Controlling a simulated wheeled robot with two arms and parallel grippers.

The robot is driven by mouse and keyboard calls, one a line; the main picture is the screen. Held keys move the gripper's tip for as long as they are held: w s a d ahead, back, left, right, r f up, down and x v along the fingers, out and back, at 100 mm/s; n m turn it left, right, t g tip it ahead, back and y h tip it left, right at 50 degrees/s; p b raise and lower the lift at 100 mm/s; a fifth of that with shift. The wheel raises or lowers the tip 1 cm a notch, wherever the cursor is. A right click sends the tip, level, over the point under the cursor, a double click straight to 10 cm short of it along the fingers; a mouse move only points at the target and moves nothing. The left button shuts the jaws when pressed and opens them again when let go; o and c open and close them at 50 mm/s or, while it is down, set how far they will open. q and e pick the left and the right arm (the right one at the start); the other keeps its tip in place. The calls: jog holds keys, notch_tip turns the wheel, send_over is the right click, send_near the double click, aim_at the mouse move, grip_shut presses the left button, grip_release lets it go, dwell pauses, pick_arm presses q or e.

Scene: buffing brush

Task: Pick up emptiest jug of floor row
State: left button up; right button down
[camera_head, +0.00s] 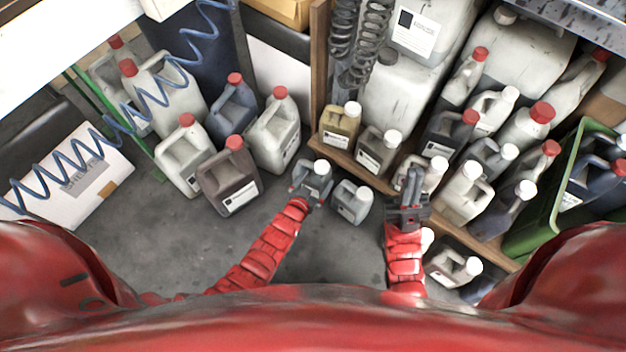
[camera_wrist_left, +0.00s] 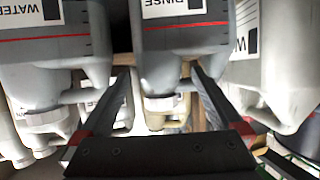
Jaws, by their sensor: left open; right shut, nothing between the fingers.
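A row of small white-capped jugs stands on the floor in front of the shelf. A grey one (camera_head: 318,182) is at my left gripper (camera_head: 309,190), and a second grey jug (camera_head: 352,202) stands just right of it. A paler jug (camera_head: 450,268) is further right. In the left wrist view, which is upside down, a jug labelled RINSE (camera_wrist_left: 185,35) with a red line lies ahead. My open left gripper (camera_wrist_left: 160,75) has a finger on either side of its neck and handle. A jug labelled WATER (camera_wrist_left: 50,50) is beside it. My right gripper (camera_head: 411,187) is shut and empty.
Larger red-capped jugs (camera_head: 230,180) stand at the left. A wooden shelf (camera_head: 350,165) with many jugs runs along the right. A green crate (camera_head: 540,205) is at far right, and a white box (camera_head: 85,180) at far left. Floor (camera_head: 185,240) is clear at the left.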

pick_arm(q)
jog(key=shift+x, duration=0.85)
jog(key=shift+w, duration=0.25)
grip_shut()
